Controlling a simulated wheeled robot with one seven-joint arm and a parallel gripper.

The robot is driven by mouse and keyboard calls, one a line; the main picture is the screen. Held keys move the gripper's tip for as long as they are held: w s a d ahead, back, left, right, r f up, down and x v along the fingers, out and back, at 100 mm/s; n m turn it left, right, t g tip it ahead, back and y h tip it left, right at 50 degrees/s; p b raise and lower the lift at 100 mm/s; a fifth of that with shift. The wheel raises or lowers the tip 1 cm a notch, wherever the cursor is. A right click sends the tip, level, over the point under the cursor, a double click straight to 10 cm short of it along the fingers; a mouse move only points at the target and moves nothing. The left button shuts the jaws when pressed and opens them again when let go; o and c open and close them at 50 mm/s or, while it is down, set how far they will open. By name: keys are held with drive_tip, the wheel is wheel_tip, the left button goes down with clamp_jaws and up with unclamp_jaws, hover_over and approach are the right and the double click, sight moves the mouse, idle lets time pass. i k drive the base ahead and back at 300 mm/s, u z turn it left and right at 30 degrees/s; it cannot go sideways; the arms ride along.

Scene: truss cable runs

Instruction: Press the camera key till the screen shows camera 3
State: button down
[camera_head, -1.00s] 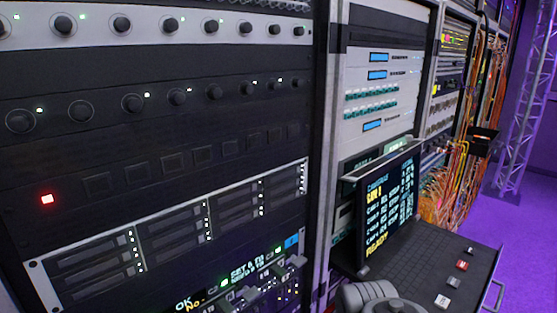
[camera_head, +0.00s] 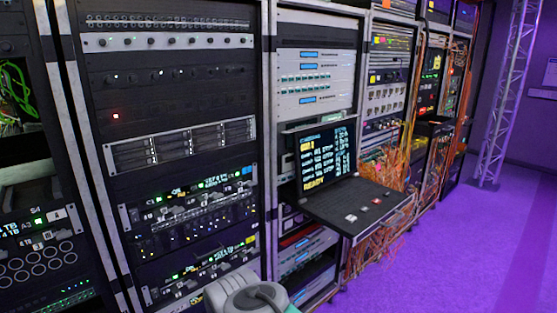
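The screen (camera_head: 325,162) stands upright at the back of a pull-out console in the middle rack. It shows a heading, a yellow line that seems to begin with "CAM", several rows of white and blue text, and yellow "READY" at the bottom. The camera number is too small to read surely. The dark console tray (camera_head: 338,205) juts out below the screen. My gripper is not in view; only a grey part of my arm shows at the bottom.
A rack (camera_head: 170,89) with rows of knobs and one red light stands left of the console. Orange cables (camera_head: 405,175) hang right of and behind the tray. The purple floor (camera_head: 450,255) to the right is open, up to a metal truss (camera_head: 497,105).

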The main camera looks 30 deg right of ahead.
sight(350, 218)
drive_tip(key=z, duration=0.75)
drive_tip(key=i, duration=0.6)
drive_tip(key=z, duration=0.5)
